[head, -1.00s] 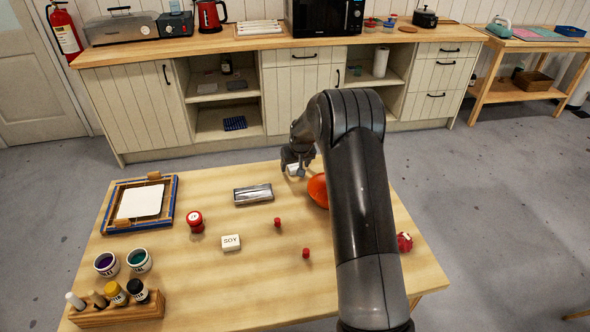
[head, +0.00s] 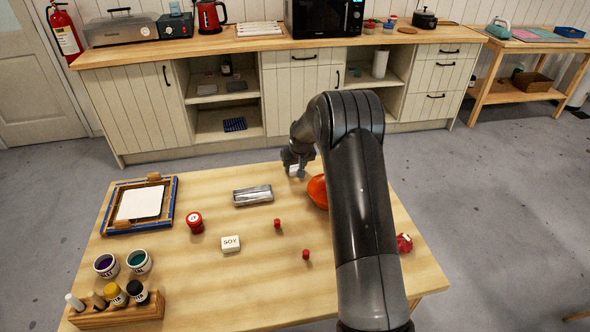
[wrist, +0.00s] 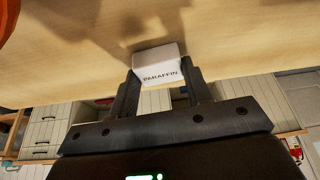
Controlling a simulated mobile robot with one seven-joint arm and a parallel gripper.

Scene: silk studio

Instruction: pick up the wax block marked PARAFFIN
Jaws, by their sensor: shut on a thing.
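The white wax block marked PARAFFIN (wrist: 158,68) sits between the two fingers of my gripper (wrist: 162,90) in the wrist view, its lettering facing the camera. My gripper is shut on it. In the head view my gripper (head: 298,172) is at the far edge of the table, and only a bit of the white block shows there, the rest hidden by the fingers and arm. I cannot tell whether the block touches the tabletop. A second white block, marked SOY (head: 231,244), lies on the table nearer the camera, apart from my gripper.
An orange rounded thing (head: 317,190) is close beside my gripper, partly behind my arm. A metal tin (head: 253,195), a red spool-like thing (head: 194,222) and two small red pieces stand on the table (head: 200,285). A framed screen (head: 172,210) and pots are at left.

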